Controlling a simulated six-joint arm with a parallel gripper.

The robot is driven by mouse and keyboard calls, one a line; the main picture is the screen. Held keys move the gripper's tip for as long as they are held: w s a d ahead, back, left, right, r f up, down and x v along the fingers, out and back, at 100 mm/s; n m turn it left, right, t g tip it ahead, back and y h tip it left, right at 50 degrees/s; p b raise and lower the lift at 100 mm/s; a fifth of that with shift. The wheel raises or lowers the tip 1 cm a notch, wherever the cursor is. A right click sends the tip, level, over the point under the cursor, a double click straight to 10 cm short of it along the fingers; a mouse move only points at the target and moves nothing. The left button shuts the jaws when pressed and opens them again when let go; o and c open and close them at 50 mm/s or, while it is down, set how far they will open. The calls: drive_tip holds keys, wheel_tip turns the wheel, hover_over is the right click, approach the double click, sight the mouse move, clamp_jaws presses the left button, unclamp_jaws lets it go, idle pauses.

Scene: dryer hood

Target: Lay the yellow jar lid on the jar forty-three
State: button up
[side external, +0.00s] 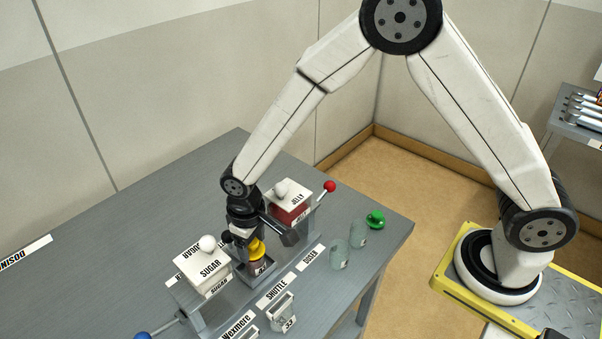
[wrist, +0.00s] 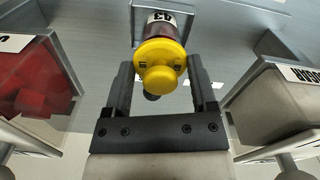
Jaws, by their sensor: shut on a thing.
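The yellow jar lid (side external: 257,249) is under my gripper (side external: 250,240), right over the jar forty-three (side external: 262,266). In the wrist view the lid (wrist: 161,54), with its round knob towards the camera, sits between the two dark fingers of my gripper (wrist: 160,68), which are shut on it. The jar (wrist: 157,21), with reddish contents and a white label reading 43, shows just beyond the lid. The lid hides the jar's mouth, and I cannot tell whether lid and jar touch.
A white SUGAR bin (side external: 203,270) and a red JELLY bin (side external: 291,206) stand close on either side of my gripper. Clear glass jars (side external: 358,235) and a green lid (side external: 376,219) stand to the right. A labelled SHUTTLE holder (side external: 283,312) is in front.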

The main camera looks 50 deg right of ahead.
drive_tip(key=shift+f, duration=0.5)
idle(0.8)
drive_tip(key=o, duration=1.1)
drive_tip(key=shift+r, duration=0.2)
drive_tip(key=shift+r, duration=2.85)
